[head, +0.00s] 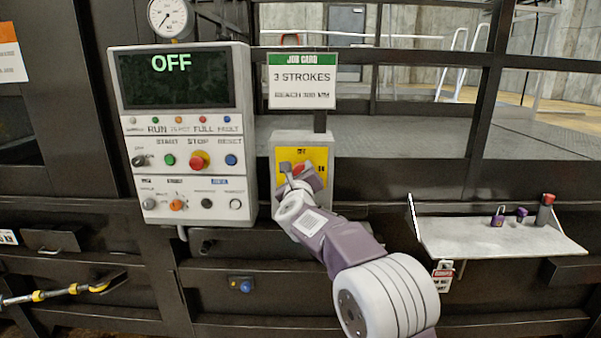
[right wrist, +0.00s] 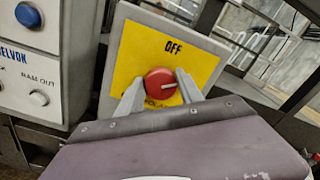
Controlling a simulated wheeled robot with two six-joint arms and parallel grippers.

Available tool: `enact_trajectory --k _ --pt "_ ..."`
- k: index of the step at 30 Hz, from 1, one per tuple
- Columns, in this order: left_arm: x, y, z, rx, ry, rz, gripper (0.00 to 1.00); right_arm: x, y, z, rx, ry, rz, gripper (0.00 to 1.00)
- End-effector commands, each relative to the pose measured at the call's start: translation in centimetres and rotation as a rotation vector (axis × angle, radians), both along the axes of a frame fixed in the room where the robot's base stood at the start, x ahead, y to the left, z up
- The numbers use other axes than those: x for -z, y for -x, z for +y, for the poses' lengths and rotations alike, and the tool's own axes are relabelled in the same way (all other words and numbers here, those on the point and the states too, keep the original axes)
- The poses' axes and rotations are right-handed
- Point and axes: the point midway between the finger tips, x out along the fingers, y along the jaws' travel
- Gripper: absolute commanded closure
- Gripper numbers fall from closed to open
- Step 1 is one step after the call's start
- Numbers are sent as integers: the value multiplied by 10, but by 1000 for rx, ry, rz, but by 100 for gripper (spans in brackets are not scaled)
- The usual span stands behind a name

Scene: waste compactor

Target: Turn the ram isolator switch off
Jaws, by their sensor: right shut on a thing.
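The ram isolator switch is a red round knob (right wrist: 161,84) on a yellow plate (right wrist: 203,66) marked OFF at its top. A white line on the knob points to the right and slightly up in the right wrist view, not at the OFF mark. The yellow plate sits on a grey box (head: 322,139) right of the control panel in the head view. My right gripper (right wrist: 160,86) is shut on the knob, one finger on each side of it. In the head view my right gripper (head: 293,172) covers most of the knob. My left gripper is not in view.
The control panel (head: 188,250) on the left has a screen (head: 175,90) reading OFF, buttons and a red STOP button (head: 199,160). A job card (head: 303,88) hangs above the box. A shelf (head: 465,238) at the right holds purple padlocks (head: 498,217).

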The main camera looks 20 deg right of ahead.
Motion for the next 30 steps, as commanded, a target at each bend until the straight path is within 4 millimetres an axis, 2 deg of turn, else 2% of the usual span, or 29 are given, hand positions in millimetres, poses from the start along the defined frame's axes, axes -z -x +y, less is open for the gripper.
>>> enact_trajectory --k 18,30 --pt "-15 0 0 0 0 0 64 3 -1 1 0 558 165 97" --pt "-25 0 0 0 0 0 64 4 -1 2 0 834 244 97"
